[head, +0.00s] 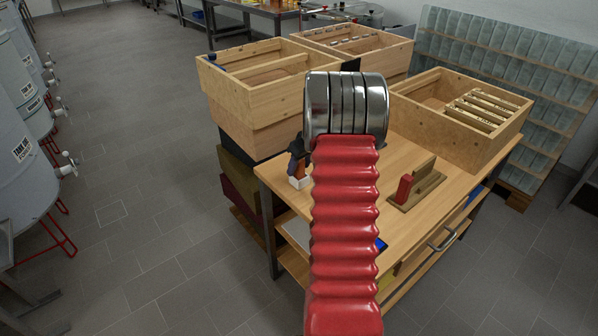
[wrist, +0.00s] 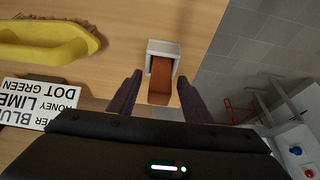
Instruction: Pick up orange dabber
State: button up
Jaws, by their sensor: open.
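The orange dabber (wrist: 160,82) shows in the wrist view as a brown-orange block. Its far end sits in a small white holder (wrist: 149,46) on the wooden table. My gripper (wrist: 159,76) is open, with one dark finger on each side of the dabber. I see gaps between the fingers and the dabber; whether they are at its height I cannot tell. In the head view the white holder (head: 299,182) stands at the table's left edge. My red arm hides most of the gripper there.
A yellow curved object (wrist: 45,42) and an upside-down printed card (wrist: 40,103) lie left in the wrist view. The bench (head: 440,215) carries wooden boxes (head: 455,140) and a small stand with a red block (head: 404,188). Grey tanks (head: 22,150) stand left across open floor.

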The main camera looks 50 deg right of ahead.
jog(key=shift+w+f, duration=0.1)
jog(key=shift+f, duration=0.15)
jog(key=shift+c, duration=0.6)
jog(key=c, duration=1)
jog(key=shift+r, duration=0.1)
notch_tip(320, 180, up, 10)
jog(key=shift+f, duration=0.1)
dwell(0.4)
